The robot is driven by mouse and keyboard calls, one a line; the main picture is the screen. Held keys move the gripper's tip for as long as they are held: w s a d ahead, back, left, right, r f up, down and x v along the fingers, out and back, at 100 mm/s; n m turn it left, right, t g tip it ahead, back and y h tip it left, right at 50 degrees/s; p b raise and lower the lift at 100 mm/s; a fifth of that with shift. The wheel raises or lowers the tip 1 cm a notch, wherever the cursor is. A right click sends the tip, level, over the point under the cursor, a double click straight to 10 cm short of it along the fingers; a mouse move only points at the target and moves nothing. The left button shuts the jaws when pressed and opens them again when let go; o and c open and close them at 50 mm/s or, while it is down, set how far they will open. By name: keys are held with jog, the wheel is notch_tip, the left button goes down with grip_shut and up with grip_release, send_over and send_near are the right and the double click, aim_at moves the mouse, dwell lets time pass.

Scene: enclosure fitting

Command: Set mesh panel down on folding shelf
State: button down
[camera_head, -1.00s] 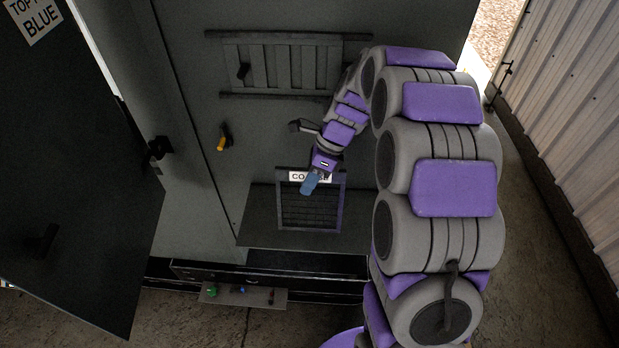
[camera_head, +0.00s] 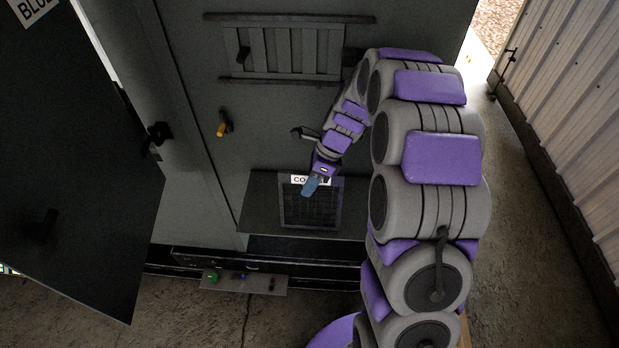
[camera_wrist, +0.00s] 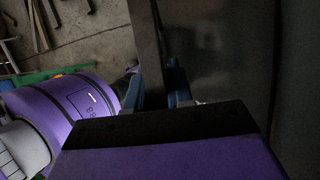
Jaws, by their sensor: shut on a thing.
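The mesh panel (camera_head: 309,209) is a dark framed grid with a white label at its top edge, partly covered by my gripper. In the head view it is over the folding shelf (camera_head: 262,203), a dark flat ledge on the enclosure's face. I cannot tell whether the panel touches the shelf. My gripper (camera_head: 310,187) has blue fingers and is shut on the panel's labelled top edge. In the wrist view the blue fingers (camera_wrist: 165,85) are beside a dark strip that seems to be the panel's edge.
An open door (camera_head: 80,190) stands at the left. A small ledge with coloured knobs (camera_head: 244,282) is below. A corrugated wall (camera_head: 570,110) is at the right.

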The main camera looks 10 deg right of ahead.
jog(key=shift+f, duration=0.4)
jog(key=c, duration=0.9)
grip_release()
jog(key=shift+o, duration=0.3)
jog(key=o, duration=0.7)
